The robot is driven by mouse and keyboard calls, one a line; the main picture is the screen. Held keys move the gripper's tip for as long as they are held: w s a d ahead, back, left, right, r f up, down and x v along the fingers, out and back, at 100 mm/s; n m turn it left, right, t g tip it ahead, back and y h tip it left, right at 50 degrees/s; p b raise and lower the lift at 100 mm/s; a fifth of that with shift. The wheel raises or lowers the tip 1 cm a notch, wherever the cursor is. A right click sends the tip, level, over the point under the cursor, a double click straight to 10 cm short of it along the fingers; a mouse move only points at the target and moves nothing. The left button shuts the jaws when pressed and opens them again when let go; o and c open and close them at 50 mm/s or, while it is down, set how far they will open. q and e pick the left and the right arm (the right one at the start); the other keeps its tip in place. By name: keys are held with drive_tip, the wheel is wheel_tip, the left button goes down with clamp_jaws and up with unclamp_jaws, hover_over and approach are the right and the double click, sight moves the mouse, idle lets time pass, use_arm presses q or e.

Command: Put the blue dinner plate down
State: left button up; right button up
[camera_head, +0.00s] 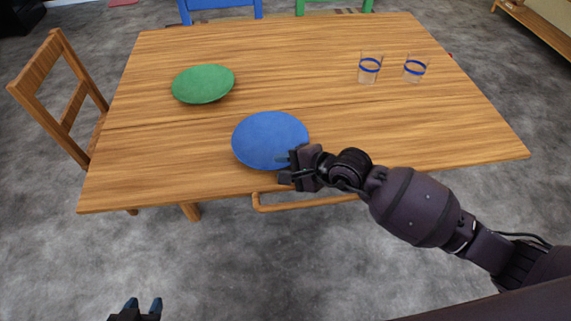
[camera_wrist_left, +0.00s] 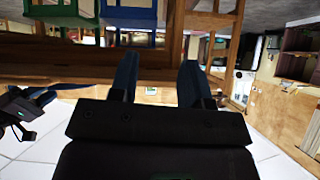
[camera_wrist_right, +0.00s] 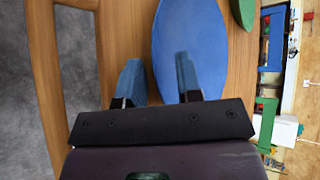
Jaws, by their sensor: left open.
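The blue dinner plate (camera_head: 268,138) is at the front of the wooden table, close to the near edge. My right gripper (camera_head: 290,168) is at its near right rim. In the right wrist view, the rim of the plate (camera_wrist_right: 195,30) runs between my right fingers (camera_wrist_right: 160,75); one finger lies over the plate's face, the other is outside its edge. Whether the plate's underside touches the table is hard to see. My left gripper (camera_head: 143,306) is low, in front of the table, open and empty; its fingers (camera_wrist_left: 158,75) are apart in the left wrist view.
A green plate (camera_head: 203,84) lies on the table (camera_head: 300,60) at the left. Two glasses with blue bands (camera_head: 370,67) (camera_head: 415,68) stand at the right. A wooden chair (camera_head: 65,100) is at the left side. The table's middle and front right are clear.

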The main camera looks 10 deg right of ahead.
drive_tip(key=p+v, duration=0.2)
drive_tip(key=v, duration=1)
